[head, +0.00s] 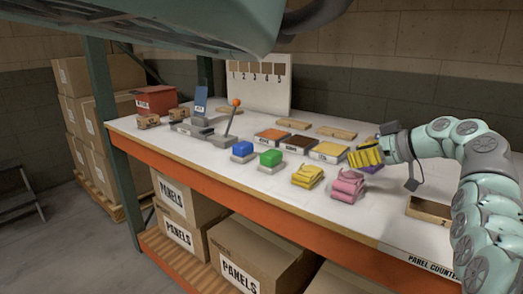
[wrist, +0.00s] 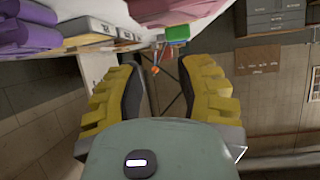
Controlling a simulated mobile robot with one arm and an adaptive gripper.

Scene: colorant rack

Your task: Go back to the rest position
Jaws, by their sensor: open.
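My gripper (head: 366,157) is at the right end of my arm's reach over the counter, with yellow ribbed fingers. In the wrist view my gripper (wrist: 160,82) has its two fingers wide apart, with nothing between them. A purple object (head: 373,168) shows partly behind and below the fingers in the head view. Purple shapes (wrist: 30,36) also fill the upper left of the wrist view. Whether the gripper touches the purple object I cannot tell.
The counter (head: 250,186) holds a yellow bundle (head: 307,176), a pink bundle (head: 347,187), a green block (head: 271,158), a blue block (head: 243,148) and several coloured trays. An open wooden box (head: 428,210) sits at the right. A numbered board (head: 258,85) stands behind.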

